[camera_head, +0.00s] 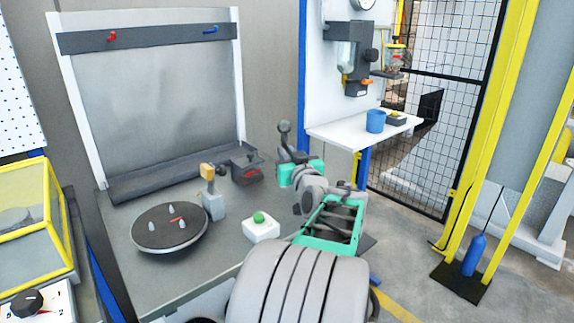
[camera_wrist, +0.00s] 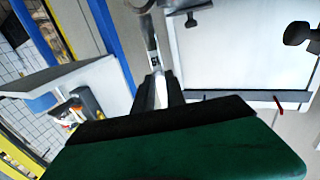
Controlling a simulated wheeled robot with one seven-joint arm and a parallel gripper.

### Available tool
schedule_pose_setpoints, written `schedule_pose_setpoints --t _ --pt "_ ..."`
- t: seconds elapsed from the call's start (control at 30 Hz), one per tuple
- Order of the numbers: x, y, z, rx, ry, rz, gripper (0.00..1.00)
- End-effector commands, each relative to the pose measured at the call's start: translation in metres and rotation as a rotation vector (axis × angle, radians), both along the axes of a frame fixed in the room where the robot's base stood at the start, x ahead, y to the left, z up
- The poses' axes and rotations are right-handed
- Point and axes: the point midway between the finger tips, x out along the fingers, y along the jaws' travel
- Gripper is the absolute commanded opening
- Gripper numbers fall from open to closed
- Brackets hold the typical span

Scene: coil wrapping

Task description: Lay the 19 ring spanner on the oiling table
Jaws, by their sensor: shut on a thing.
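My gripper (camera_head: 285,158) is shut on a grey spanner (camera_head: 284,130), which stands up from the jaws with its rounded end at the top. In the wrist view the spanner's shank (camera_wrist: 153,50) rises between the dark fingers (camera_wrist: 161,92), with a small mark on it. I cannot read the size, and the gripped part is hidden. The white oiling table (camera_head: 335,133) is at the back right, to the right of the gripper and apart from it. It also shows at the left of the wrist view (camera_wrist: 60,77).
A blue cup (camera_head: 375,121) and a small dark tray (camera_head: 397,118) occupy the oiling table's right part; its left part looks clear. A dispenser (camera_head: 357,65) hangs above. The grey workbench holds a round turntable (camera_head: 169,227), a green button (camera_head: 259,217) and a dark box (camera_head: 247,174).

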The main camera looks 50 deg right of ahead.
Motion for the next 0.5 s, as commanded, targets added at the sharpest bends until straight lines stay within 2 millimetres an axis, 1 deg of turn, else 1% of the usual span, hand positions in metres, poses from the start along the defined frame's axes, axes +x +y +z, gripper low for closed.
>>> schedule_pose_setpoints --t 0.03,0.1,0.13,0.37,0.47,0.5 --pt "0.0 0.001 -0.015 0.007 0.001 0.002 0.0" --pt "0.0 0.001 -0.026 0.006 0.001 0.001 0.0" --pt "0.0 0.001 -0.028 0.004 0.001 0.001 0.0" --pt "0.0 0.001 -0.028 0.002 0.001 0.001 0.0" --pt "0.0 0.002 -0.032 0.002 0.001 0.001 0.0" --pt "0.0 0.002 -0.031 0.003 0.001 0.001 0.18"
